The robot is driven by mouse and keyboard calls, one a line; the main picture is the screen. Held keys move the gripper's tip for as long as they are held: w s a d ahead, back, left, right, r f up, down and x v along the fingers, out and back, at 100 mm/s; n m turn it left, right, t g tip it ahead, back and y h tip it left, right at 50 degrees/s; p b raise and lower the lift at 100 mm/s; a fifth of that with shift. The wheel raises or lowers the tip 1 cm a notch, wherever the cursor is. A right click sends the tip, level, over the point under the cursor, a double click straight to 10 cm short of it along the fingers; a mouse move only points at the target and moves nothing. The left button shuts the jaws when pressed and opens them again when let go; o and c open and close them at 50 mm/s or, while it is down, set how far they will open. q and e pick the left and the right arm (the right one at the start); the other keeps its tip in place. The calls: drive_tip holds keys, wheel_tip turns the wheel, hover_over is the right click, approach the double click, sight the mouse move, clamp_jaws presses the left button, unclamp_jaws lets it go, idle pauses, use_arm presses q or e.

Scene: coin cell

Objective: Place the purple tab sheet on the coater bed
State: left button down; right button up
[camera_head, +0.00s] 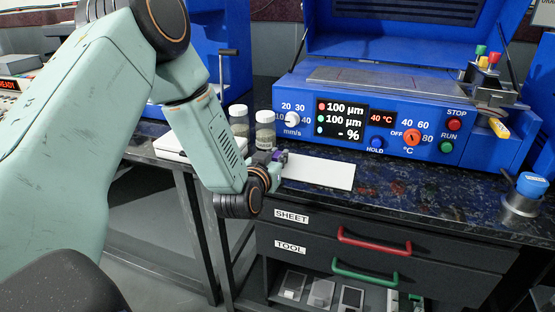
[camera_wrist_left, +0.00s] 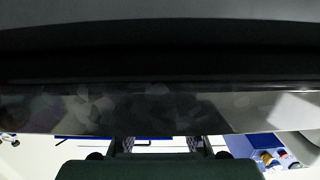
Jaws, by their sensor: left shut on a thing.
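The white sheet (camera_head: 318,171) has a purple tab (camera_head: 281,156) at its left end. It lies over or just above the dark speckled worktop in front of the blue coater; I cannot tell if it touches. My left gripper (camera_head: 277,165) is at the tab end, shut on the sheet. In the left wrist view my gripper fingers (camera_wrist_left: 165,146) show only partly at the bottom, and the sheet is not clear there. The coater bed (camera_head: 385,81) is the flat grey plate on top of the blue machine, its blue lid raised behind. My right gripper is not in view.
The coater's front (camera_head: 380,125) has a display and knobs. Two jars (camera_head: 265,130) stand left of the sheet. A blue-capped container (camera_head: 524,193) stands at the right. Below are drawers with a red handle (camera_head: 375,243) and a green handle (camera_head: 365,274). A coating tool (camera_head: 488,90) sits at the bed's right end.

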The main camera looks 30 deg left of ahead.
use_arm(q)
drive_tip(key=shift+s, duration=0.1)
drive_tip(key=c, duration=1.5)
unclamp_jaws()
drive_tip(key=shift+f, duration=0.1)
drive_tip(key=shift+o, duration=0.9)
